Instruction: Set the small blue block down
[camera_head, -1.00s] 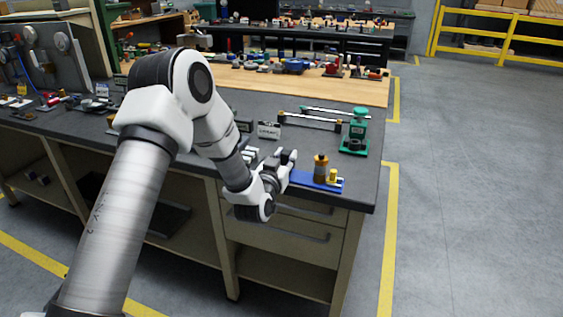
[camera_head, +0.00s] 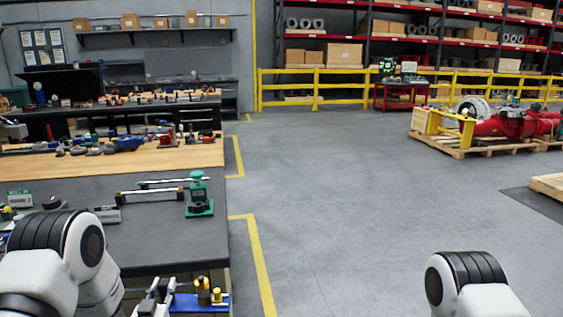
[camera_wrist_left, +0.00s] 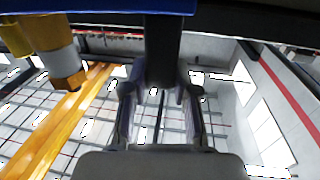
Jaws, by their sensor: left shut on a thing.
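The small blue block (camera_head: 188,303) shows at the bottom left of the head view as a flat blue plate. It carries a brown and grey cylinder (camera_head: 203,293) and a small yellow piece (camera_head: 217,295). My left gripper (camera_head: 160,290) is at its left end, partly cut off by the frame. In the left wrist view, my left gripper (camera_wrist_left: 160,88) is shut on a dark upright part that meets the blue block (camera_wrist_left: 95,6). The cylinder (camera_wrist_left: 55,45) shows beside it there. My right gripper is out of view.
The dark bench top (camera_head: 150,235) lies behind the block, its right edge near the picture's left middle. Open floor (camera_head: 330,200) lies to the right.

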